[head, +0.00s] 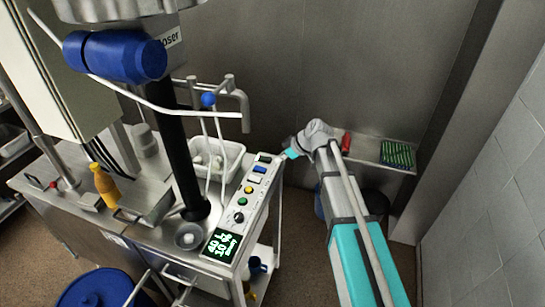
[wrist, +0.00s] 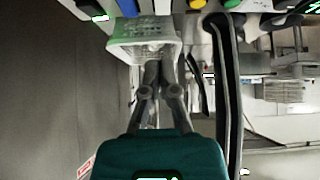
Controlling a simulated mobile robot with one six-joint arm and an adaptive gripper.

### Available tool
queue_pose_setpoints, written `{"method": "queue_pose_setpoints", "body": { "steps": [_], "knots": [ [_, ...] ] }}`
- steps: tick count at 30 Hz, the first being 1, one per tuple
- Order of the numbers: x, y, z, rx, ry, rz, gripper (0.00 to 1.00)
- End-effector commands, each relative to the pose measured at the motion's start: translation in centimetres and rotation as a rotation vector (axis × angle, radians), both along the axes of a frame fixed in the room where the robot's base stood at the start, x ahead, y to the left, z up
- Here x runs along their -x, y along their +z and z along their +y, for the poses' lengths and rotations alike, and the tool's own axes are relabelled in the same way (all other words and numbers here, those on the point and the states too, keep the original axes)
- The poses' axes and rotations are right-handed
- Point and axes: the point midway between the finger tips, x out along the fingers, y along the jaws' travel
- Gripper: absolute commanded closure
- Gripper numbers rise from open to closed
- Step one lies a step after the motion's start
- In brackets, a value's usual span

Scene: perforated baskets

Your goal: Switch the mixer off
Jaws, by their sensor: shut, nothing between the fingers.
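The control panel (head: 232,222) runs along the right edge of the steel bench in the head view. It carries a lit green display (head: 222,245), a black knob (head: 239,217), a green button (head: 243,202), a yellow button (head: 248,190), a white key (head: 254,180), a blue key (head: 259,169) and a dark switch (head: 265,158). Which control belongs to the mixer I cannot tell. My gripper (head: 285,156) is beside the panel's far end; contact is unclear.
A white perforated basket (head: 226,158) stands on the bench left of the panel. An upright pole with a blue motor-like unit (head: 115,57) and bent pipes rises over the bench. A wall shelf (head: 360,156) holds a red item (head: 346,143) and a green rack (head: 397,155).

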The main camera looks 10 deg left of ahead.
Motion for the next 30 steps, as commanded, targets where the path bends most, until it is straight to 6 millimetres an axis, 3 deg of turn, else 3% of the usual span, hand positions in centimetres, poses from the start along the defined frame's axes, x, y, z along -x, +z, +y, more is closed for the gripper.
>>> {"method": "queue_pose_setpoints", "body": {
  "steps": [6, 23, 30],
  "knots": [
    [0.1, 0.7, -0.8, 0.000, -0.001, 0.001, 1.00],
    [0.1, 0.6, -0.9, 0.000, -0.001, 0.001, 1.00],
    [1.4, -0.7, -3.4, 0.045, -0.083, 0.064, 1.00]
  ]
}}
